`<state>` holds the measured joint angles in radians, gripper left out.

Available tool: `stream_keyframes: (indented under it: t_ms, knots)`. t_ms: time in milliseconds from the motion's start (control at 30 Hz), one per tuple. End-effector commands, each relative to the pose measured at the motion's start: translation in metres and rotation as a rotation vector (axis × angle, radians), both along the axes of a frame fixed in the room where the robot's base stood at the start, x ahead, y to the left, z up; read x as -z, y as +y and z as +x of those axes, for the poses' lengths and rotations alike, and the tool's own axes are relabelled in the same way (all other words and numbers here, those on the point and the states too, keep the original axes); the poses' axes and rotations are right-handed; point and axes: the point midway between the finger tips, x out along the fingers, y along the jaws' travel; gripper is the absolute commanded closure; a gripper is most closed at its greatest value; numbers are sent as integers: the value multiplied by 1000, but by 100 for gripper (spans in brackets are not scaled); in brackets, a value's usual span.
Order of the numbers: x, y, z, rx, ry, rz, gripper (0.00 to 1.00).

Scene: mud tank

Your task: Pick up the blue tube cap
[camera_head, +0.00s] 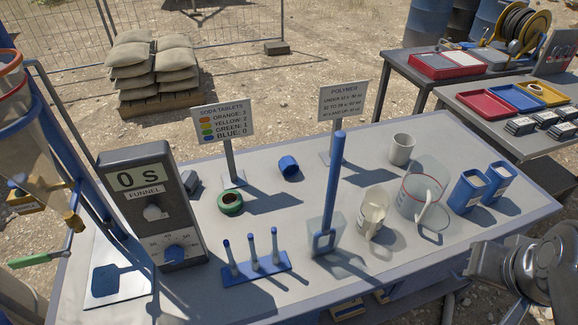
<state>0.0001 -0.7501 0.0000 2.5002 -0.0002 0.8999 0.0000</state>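A short blue cylinder, which looks like the blue tube cap (289,167), lies on the grey table behind the clear container with the blue-handled tool. Nothing touches it from above. A blue rack (256,269) at the table's front holds three slim tubes (253,249) with small dark-blue tops, so I cannot be certain which blue piece is the cap. Metal links of my arm (520,268) show at the lower right, beyond the table's right front corner, far from the blue cylinder.
The tall blue-handled tool (330,185) and two signs (222,121) rise above the table. The middle front has clear patches.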

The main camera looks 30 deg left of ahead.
Motion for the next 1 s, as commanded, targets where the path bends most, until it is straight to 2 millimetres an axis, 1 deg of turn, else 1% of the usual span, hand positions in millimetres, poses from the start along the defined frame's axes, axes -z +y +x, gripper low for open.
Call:
stream_keyframes:
  t_ms: [367,1000]
  knots:
    - [0,0,0,0,0,0,100]
    - [0,0,0,0,0,0,48]
